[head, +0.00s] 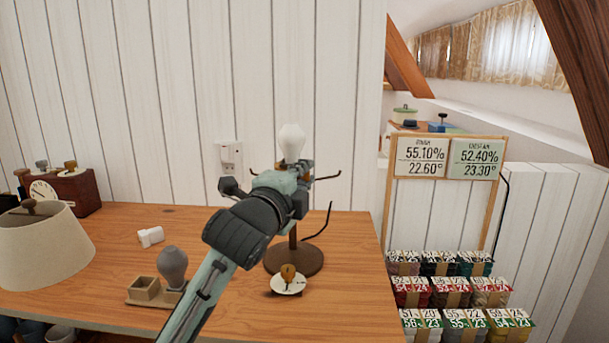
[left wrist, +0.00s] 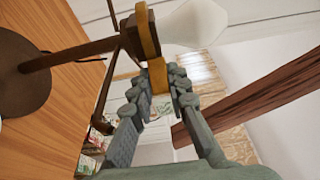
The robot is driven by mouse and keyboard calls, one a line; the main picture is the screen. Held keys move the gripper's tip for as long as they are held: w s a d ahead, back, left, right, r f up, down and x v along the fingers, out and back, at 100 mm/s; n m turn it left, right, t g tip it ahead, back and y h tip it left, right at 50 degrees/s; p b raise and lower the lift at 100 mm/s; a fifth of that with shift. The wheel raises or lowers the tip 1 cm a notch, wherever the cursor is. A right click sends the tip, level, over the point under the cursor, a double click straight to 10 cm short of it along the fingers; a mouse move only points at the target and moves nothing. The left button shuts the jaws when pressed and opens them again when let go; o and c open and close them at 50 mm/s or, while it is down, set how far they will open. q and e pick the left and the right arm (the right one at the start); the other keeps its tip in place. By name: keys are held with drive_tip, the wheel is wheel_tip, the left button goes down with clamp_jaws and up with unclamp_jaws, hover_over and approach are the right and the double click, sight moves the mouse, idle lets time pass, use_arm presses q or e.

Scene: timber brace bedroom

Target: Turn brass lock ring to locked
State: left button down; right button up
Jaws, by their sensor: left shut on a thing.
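A lamp stands on the desk with a dark round base (head: 310,262), a thin stem and a white bulb (head: 292,140) on top. In the left wrist view the bulb (left wrist: 190,22) sits beside the brass lock ring (left wrist: 146,32), which goes around the dark socket. A brass tab (left wrist: 157,76) sticks out from the ring between the fingertips. My left gripper (head: 300,185) is at the socket just below the bulb, and in its wrist view the gripper (left wrist: 160,88) is shut on this tab. In the head view my arm mostly hides the ring. My right gripper is not in view.
A lampshade (head: 42,245), a white fitting (head: 150,237), a grey bulb (head: 173,267) in a wooden holder and a small dish (head: 288,284) stand on the wooden desk (head: 230,320). A wall socket (head: 230,157) is behind. Labelled boxes (head: 450,292) are at the right.

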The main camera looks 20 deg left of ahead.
use_arm(q)
drive_tip(key=c, duration=1.4)
unclamp_jaws()
drive_tip(key=shift+c, duration=0.2)
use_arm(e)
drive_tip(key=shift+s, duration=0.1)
use_arm(q)
drive_tip(key=shift+w+d+n+y, duration=0.1)
drive_tip(key=shift+n+y, duration=0.2)
drive_tip(key=shift+y, duration=0.2)
